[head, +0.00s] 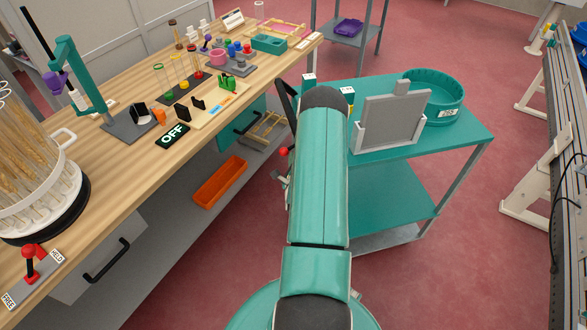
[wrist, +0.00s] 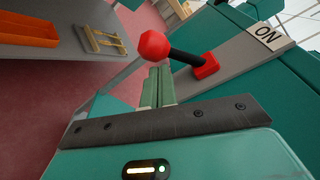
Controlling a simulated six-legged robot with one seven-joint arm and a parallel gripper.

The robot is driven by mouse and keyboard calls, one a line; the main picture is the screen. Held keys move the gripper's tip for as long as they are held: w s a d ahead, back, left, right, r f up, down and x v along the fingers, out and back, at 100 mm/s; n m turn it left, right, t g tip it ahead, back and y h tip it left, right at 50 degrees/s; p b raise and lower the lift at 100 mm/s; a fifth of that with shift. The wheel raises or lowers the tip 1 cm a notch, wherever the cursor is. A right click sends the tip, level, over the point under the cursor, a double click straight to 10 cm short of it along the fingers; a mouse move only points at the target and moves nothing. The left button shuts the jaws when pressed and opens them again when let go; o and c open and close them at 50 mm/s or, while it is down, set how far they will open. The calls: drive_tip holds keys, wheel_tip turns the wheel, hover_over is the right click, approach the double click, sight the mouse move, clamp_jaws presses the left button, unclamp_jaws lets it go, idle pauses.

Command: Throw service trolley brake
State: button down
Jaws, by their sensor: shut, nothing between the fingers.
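The teal service trolley (head: 460,127) stands right of the bench. Its brake lever shows in the wrist view, with a red ball knob (wrist: 154,46), a black shaft (wrist: 186,56) and a red base (wrist: 206,66) on a grey plate. An "ON" label (wrist: 268,36) is at the plate's upper right. The shaft tilts away from that label. The red knob also shows in the head view (head: 283,151), left of my arm. My gripper (wrist: 159,76) is shut and empty, with its fingertips just below the knob and shaft. I cannot tell whether they touch. My arm hides the gripper in the head view.
The wooden bench (head: 110,205) runs along the left, with an orange tray (head: 220,182) below it. A grey panel (head: 391,122) and a round teal tub (head: 437,98) stand on the trolley top. Red floor is clear right of the trolley.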

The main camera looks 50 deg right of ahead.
sight(286, 151)
drive_tip(key=shift+w+d, duration=0.5)
drive_tip(key=shift+d, duration=0.05)
drive_tip(key=shift+w+a+r+m, duration=0.15)
drive_tip(key=shift+a+r+m, duration=0.1)
drive_tip(key=shift+m, duration=0.55)
drive_tip(key=r+m, duration=0.1)
drive_tip(key=m+y, duration=0.1)
drive_tip(key=m, duration=0.1)
drive_tip(key=w+a+r+m, duration=0.1)
drive_tip(key=m, duration=0.1)
drive_tip(key=shift+r+y, duration=0.3)
drive_tip(key=shift+y, duration=0.1)
drive_tip(key=shift+a+r, duration=0.1)
drive_tip(key=shift+r, duration=1.15)
